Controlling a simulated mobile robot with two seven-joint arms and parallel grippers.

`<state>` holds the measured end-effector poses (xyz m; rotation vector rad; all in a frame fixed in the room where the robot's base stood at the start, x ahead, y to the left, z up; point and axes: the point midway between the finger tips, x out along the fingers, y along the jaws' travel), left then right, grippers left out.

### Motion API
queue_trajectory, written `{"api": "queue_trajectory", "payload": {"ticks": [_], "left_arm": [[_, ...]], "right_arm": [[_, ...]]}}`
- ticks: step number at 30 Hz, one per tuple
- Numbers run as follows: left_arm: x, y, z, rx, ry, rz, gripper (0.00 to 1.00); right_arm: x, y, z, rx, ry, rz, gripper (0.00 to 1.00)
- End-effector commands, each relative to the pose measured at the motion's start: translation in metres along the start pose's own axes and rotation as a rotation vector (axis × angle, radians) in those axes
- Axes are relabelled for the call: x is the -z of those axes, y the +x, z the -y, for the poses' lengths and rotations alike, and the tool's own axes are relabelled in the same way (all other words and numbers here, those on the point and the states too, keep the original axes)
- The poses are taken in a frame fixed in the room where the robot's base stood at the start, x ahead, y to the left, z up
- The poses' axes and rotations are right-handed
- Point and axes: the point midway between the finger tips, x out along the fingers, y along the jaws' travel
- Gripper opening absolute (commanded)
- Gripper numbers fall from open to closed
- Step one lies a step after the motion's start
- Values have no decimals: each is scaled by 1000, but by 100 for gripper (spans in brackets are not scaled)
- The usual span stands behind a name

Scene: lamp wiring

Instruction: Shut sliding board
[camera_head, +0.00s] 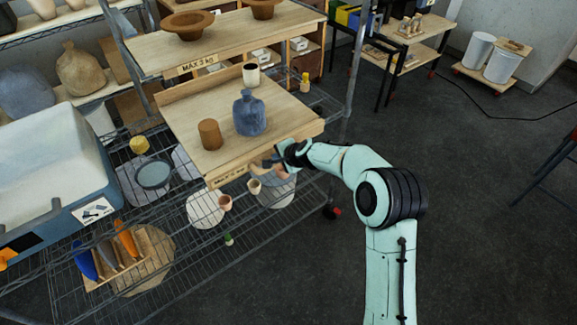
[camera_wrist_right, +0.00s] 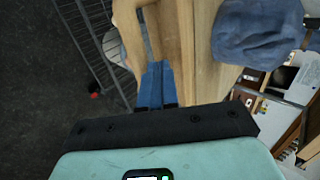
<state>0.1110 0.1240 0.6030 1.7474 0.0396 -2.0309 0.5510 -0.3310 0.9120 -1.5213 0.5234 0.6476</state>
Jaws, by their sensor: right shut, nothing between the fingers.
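The sliding board (camera_head: 185,125) is a pale wooden shelf board that sticks out of the wire rack below a fixed upper board. A blue bottle (camera_head: 249,113), a brown cup (camera_head: 210,134) and a pale cup (camera_head: 251,74) stand on it. My right gripper (camera_head: 272,163) is at the board's front edge, near its right end. In the right wrist view its blue fingers (camera_wrist_right: 155,84) are shut with nothing between them, right beside the wooden edge (camera_wrist_right: 198,50); I cannot tell whether they touch it. My left gripper is not in view.
The upper board (camera_head: 150,56) carries brown bowls (camera_head: 187,25). The dark floor at right is largely clear.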

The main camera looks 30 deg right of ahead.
Motion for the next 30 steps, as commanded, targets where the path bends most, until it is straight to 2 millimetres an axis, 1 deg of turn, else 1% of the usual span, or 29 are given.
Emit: {"api": "queue_trajectory", "payload": {"ticks": [1,3,9,12,15,20,23,25,26,28,29,30], "left_arm": [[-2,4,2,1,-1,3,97],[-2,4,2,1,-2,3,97],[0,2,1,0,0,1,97],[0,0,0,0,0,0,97],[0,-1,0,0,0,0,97],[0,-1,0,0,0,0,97],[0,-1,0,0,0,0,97],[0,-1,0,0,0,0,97],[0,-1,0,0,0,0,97],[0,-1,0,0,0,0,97],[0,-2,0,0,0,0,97],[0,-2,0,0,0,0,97]], "right_arm": [[2,-3,-3,0,0,-1,0],[1,-24,-1,1,-2,0,0],[2,-69,0,0,-1,0,0],[1,-85,-1,-3,-1,1,0],[1,-95,-2,-4,-1,2,0],[1,-101,-3,-5,-1,2,0],[1,-101,-3,-6,-1,2,0],[0,-98,-8,-15,-6,3,0],[-1,-95,-12,-24,-13,4,0],[-7,-82,-31,-63,-41,9,0],[-10,-76,-43,-86,-61,13,0],[-16,-65,-62,-124,-93,20,0]]}}
